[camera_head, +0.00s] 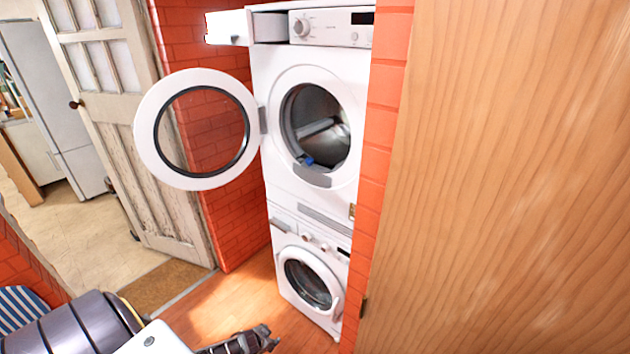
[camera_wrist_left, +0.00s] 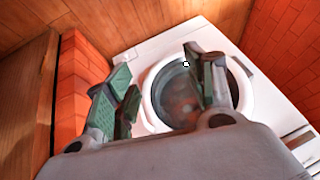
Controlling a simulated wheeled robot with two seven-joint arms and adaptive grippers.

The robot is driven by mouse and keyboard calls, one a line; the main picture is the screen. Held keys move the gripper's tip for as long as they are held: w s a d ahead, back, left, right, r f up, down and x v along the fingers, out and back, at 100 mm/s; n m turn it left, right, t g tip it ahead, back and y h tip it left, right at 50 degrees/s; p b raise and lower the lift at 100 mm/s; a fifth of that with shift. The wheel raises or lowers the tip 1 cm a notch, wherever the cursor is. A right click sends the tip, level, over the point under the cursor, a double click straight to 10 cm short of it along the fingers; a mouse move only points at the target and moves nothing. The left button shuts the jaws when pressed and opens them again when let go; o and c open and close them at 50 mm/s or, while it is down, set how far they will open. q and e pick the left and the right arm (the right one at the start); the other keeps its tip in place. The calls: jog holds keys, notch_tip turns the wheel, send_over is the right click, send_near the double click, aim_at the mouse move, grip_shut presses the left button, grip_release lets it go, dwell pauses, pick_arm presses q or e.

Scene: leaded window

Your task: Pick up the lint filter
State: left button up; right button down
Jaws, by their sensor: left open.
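The upper machine (camera_head: 350,130) is a white dryer with its round door (camera_head: 150,128) swung open to the left. At the bottom of its drum opening is a grey piece (camera_head: 312,177), which may be the lint filter, with a small blue part (camera_head: 308,160) just above it. I cannot tell for certain which part is the filter. My left gripper (camera_head: 268,338) is low at the bottom edge of the head view, well below the opening and apart from it. In the left wrist view its fingers (camera_wrist_left: 158,72) are spread and empty. My right gripper is not in view.
A white washer (camera_head: 285,265) with its round door shut stands below the dryer. A drawer (camera_head: 228,28) sticks out at the dryer's top left. A brick edge (camera_head: 385,120) and wooden panel (camera_head: 490,190) close off the right. The wooden floor (camera_head: 215,310) before the machines is clear.

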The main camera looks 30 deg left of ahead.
pick_arm(q)
jog(key=w+a+r+t, duration=0.2)
jog(key=w+a+r, duration=0.2)
jog(key=w+r, duration=0.45)
jog(key=w+a+r+t, duration=0.2)
jog(key=w+a+r, duration=0.2)
jog(key=w+r, duration=0.45)
jog(key=w+a+r+t+b, duration=0.1)
jog(key=w+r, duration=0.3)
jog(key=r, duration=0.6)
jog(key=w+r+t+b, duration=0.1)
jog(key=w+r, duration=0.3)
jog(key=r, duration=0.6)
notch_tip(320, 180, up, 14)
jog(key=d+t, duration=0.1)
jog(key=s+d+r+n+b, duration=0.1)
jog(key=s+d+r+n, duration=0.1)
jog(key=s+r, duration=0.9)
jog(key=shift+r+n+h, duration=0.3)
jog(key=shift+r+n, duration=0.1)
jog(key=shift+r, duration=0.6)
jog(key=shift+s+d+r, duration=0.1)
jog(key=shift+t, duration=0.3)
